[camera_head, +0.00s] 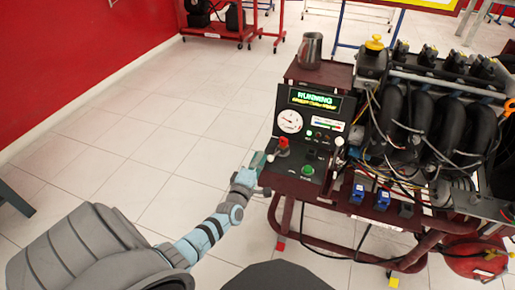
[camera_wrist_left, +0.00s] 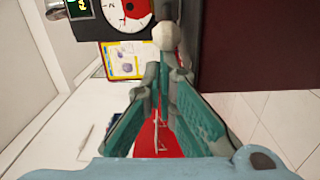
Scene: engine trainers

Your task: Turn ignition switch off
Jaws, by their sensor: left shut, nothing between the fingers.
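The engine trainer's control panel (camera_head: 312,150) stands right of centre in the head view. It carries a red knob (camera_head: 283,143), a green button (camera_head: 307,170) and small switches (camera_head: 318,135); I cannot tell which control is the ignition switch. The lit display (camera_head: 316,99) reads "RUNNING". My left gripper (camera_head: 260,163) is at the panel's left edge, near the red knob. In the left wrist view its fingers (camera_wrist_left: 167,76) are shut with nothing between them, just below a pale round knob (camera_wrist_left: 166,37) beside the gauge (camera_wrist_left: 126,14); contact is unclear. My right gripper is out of view.
The engine (camera_head: 435,120) with loose cables fills the right side of the trainer. A metal jug (camera_head: 310,50) stands behind the display. A pale lever knob (camera_head: 339,141) sticks up at the panel's right. The tiled floor (camera_head: 170,125) left of the trainer is clear.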

